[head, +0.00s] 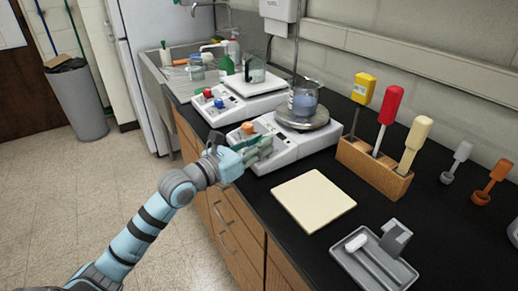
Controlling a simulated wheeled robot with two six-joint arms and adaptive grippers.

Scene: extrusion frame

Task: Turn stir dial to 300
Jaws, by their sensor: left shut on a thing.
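The nearer hotplate stirrer (290,152) is a white unit on the black bench. Its round plate holds a glass beaker (303,98) with blue liquid. An orange knob (247,128) shows on its control panel. My left gripper (262,149) is at the front of this panel, just right of and below the orange knob. It is shut on what appears to be the stir dial, which its fingers hide. The dial's marks and any reading are too small or hidden to tell. My right gripper is not in view.
A second stirrer (236,100) with coloured knobs stands behind. A cream pad (313,201), a grey tray (362,272) and a wooden rack (374,171) of coloured-handled tools lie right of the arm. A sink (171,65) is at the back.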

